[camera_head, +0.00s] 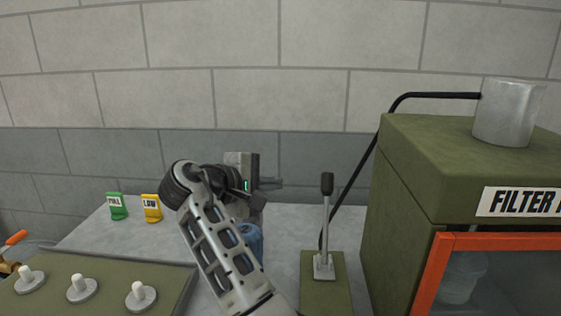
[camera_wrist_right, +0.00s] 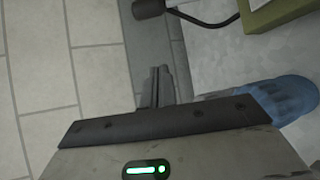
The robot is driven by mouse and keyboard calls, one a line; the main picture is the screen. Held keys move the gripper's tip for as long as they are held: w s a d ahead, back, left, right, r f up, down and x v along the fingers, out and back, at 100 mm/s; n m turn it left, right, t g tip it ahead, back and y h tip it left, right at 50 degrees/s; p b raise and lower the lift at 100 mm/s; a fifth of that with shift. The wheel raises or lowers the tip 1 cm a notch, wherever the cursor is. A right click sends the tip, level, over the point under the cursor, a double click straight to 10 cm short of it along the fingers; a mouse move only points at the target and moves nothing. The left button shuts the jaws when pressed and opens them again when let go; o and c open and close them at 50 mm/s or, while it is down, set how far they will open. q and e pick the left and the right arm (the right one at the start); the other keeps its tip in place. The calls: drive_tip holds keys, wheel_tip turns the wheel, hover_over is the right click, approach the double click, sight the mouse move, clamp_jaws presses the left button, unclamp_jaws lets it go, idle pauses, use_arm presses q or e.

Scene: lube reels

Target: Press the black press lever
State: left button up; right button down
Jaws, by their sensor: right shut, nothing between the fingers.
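The press lever (camera_head: 326,215) is a thin upright metal rod with a black knob (camera_head: 327,184) on top. It stands on a small olive base (camera_head: 326,296) right of the middle in the head view. The black knob also shows at the top of the right wrist view (camera_wrist_right: 148,8). My right gripper (camera_head: 280,183) is shut and empty, its fingers pointing right toward the knob. It is left of the knob at about the same picture height, with a gap between them. Its fingers also show in the right wrist view (camera_wrist_right: 160,74). My left gripper is out of view.
A large olive filter cabinet (camera_head: 395,200) with an orange-framed window stands right of the lever. A black hose (camera_head: 369,165) runs behind the lever. A blue object (camera_head: 252,240) is partly hidden behind my arm.

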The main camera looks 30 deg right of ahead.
sight(326, 218)
drive_tip(key=x, duration=1)
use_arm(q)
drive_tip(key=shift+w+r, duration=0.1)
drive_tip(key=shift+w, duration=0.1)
use_arm(e)
drive_tip(key=s, duration=0.1)
drive_tip(key=s+r, duration=0.1)
drive_tip(key=s, duration=0.1)
drive_tip(key=shift+s+d+r, duration=0.2)
drive_tip(key=shift+s+r, duration=0.15)
